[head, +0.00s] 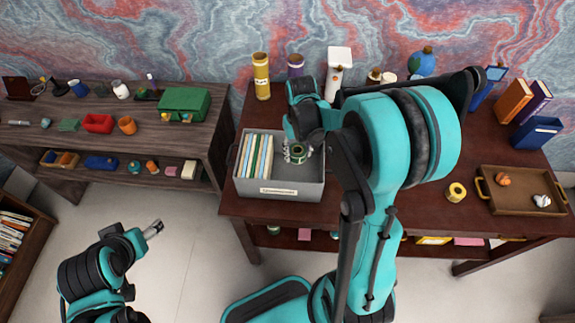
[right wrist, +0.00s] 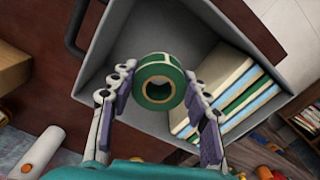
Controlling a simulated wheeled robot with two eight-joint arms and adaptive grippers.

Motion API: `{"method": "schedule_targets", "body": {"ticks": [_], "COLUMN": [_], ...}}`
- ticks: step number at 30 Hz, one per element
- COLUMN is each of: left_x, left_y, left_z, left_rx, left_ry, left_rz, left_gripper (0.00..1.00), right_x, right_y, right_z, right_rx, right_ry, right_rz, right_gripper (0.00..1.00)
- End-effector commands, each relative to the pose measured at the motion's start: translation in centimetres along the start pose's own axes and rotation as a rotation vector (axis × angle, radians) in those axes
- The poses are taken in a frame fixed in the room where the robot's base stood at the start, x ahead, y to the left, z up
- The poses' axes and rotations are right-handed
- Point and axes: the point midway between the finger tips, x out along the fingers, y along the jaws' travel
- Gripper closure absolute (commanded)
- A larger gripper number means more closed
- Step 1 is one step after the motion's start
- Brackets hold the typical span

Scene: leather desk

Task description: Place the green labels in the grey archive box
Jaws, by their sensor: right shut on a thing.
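A roll of green labels (head: 297,154) shows in the head view at the grey archive box (head: 262,190), on the box's right side. In the right wrist view the green roll (right wrist: 160,68) sits between the two fingers, its brown core facing the camera. My right gripper (right wrist: 158,98) is shut on it, over the inside of the grey box (right wrist: 115,60). I cannot tell whether the roll touches the box floor. My left gripper (head: 153,229) is empty over the floor at lower left; its finger gap is too small to judge.
Several files (head: 256,157) stand in the left part of the box. A yellow roll (head: 456,193) and a brown tray (head: 510,208) are on the desk at right. Bottles line the back edge, including a yellow one (head: 262,78). A wooden shelf (head: 60,140) stands left.

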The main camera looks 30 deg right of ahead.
Motion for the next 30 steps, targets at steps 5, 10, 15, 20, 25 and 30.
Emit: {"method": "schedule_targets", "body": {"ticks": [5, 10, 15, 20, 25, 30], "left_x": [1.2, 2.2, 2.9, 3.2, 4.1, 4.0], "left_y": [0.0, 0.0, 0.0, 0.0, 0.0, 0.0], "left_z": [0.9, 1.6, 2.1, 2.3, 2.9, 2.9], "left_rx": [0.000, 0.000, 0.000, 0.000, 0.000, 0.000], "left_ry": [0.000, 0.000, 0.000, 0.000, 0.000, 0.000], "left_rz": [0.000, 0.000, 0.000, 0.000, 0.000, 0.000], "left_gripper": [0.32, 0.32, 0.32, 0.32, 0.32, 0.32], "right_x": [2.4, 5.6, 8.1, 9.3, 11.8, 12.1], "right_y": [0.0, 0.0, 0.0, 0.0, 0.0, 0.0], "right_z": [0.1, 0.0, 0.1, 0.1, 0.0, 0.1], "right_rx": [0.000, 0.000, 0.000, 0.000, 0.000, 0.000], "right_ry": [0.000, 0.000, 0.000, 0.000, 0.000, 0.000], "right_rz": [0.000, 0.000, 0.000, 0.000, 0.000, 0.000], "right_gripper": [0.82, 0.82, 0.82, 0.82, 0.82, 0.82]}}
